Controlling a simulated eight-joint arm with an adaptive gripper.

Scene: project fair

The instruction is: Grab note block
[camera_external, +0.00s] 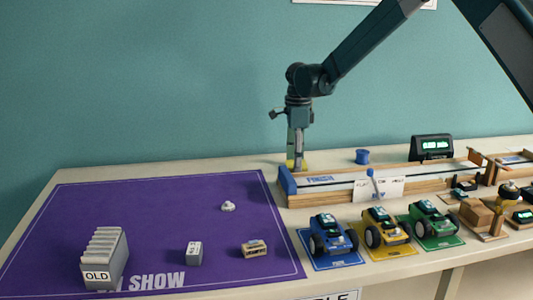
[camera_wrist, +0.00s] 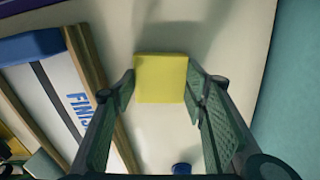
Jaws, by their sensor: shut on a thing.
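The note block is a yellow square block (camera_wrist: 161,78). In the wrist view it sits between the two green-padded fingers of my gripper (camera_wrist: 160,85), which are shut on it at their tips. In the external view my gripper (camera_external: 297,160) points straight down behind the finish end of the track. A sliver of the yellow block (camera_external: 291,163) shows at its fingertips, at or just above the table; I cannot tell whether it touches the surface.
The wooden track (camera_external: 400,180) with a blue finish end stands just in front. A blue spool (camera_external: 362,157) is to the right. Three toy cars (camera_external: 387,228) stand in front of the track. A purple mat (camera_external: 130,225) with small items lies at the left. A dark timer (camera_external: 432,147) stands behind the track.

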